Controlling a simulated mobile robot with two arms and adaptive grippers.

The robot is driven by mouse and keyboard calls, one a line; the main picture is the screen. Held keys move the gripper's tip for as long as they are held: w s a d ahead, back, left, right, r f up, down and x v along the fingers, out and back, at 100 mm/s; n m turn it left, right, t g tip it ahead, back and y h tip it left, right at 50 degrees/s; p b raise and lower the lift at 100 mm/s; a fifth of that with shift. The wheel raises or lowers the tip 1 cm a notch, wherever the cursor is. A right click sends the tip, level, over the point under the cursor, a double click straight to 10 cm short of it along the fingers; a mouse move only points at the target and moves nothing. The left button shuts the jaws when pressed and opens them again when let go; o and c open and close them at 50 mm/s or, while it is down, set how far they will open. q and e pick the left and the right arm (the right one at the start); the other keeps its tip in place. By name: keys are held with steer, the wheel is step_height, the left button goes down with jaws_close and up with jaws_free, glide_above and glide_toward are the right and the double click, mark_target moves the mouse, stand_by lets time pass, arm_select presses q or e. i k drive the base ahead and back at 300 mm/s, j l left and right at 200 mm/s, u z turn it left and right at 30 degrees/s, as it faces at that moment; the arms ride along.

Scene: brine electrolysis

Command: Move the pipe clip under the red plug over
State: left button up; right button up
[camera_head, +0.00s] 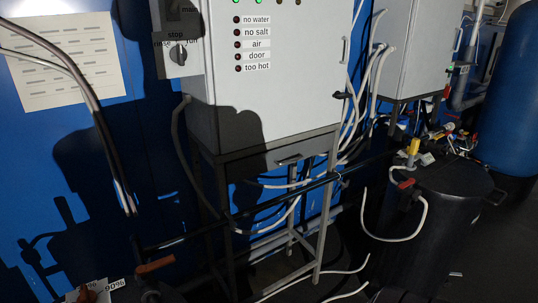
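A small red piece (406,184), possibly the red plug, sits at the near edge of the top of a dark tank (440,235) on the right. A dark fitting just below it may be the pipe clip, but it is too small and dark to tell. A white hose (426,215) loops down from beside the red piece. Neither of my grippers is in view. Arm-like shadows fall on the blue wall at the left and on the cabinet front.
A grey control cabinet (270,100) stands on a metal frame (328,225) in the middle, with a second cabinet (418,50) behind. A dark horizontal pipe (265,207) crosses the frame. An orange-handled valve (155,265) is at lower left. A yellow part (413,147) stands on the tank.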

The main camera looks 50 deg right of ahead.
mark_target(344, 185)
steer(key=k+l+z, duration=0.1)
steer(key=k+z, duration=0.2)
steer(key=k, duration=0.35)
steer(key=i+l+z, duration=0.1)
steer(key=l+z, duration=0.2)
steer(key=z, duration=0.15)
steer(key=i+l+z, duration=0.15)
steer(key=l+z, duration=0.25)
steer(key=i+l+z, duration=0.15)
steer(key=z, duration=0.3)
steer(key=i+l, duration=0.45)
steer(key=i, duration=0.05)
